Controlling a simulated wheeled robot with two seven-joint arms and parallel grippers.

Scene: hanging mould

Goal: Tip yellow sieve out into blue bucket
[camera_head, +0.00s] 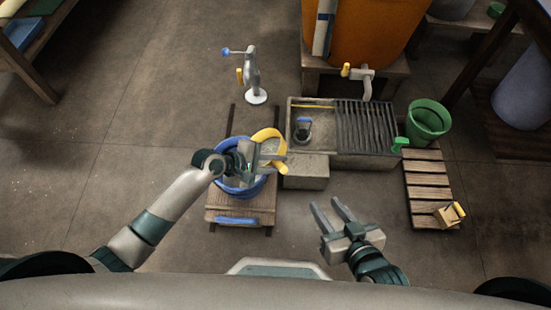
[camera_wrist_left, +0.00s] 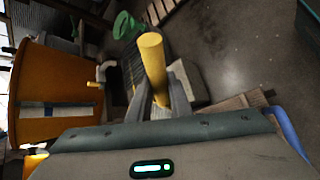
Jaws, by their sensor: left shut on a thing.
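The yellow sieve (camera_head: 268,135) is in the head view, tilted over the blue bucket (camera_head: 229,189). My left gripper (camera_head: 271,158) is above the bucket and shut on the sieve's yellow handle, which stands out between the fingers in the left wrist view (camera_wrist_left: 152,60). The arm and gripper hide much of the sieve and of the bucket's opening. I cannot tell what the sieve holds. The bucket stands on a low wooden stand (camera_head: 255,203). My right gripper (camera_head: 331,210) is open and empty, to the right of the stand over bare floor.
A stone sink (camera_head: 292,143) with a dark rack (camera_head: 365,125) is right of the bucket, beneath a tap (camera_head: 366,80). A grey hand pump (camera_head: 254,80) stands behind the bucket. Floor at left is clear.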

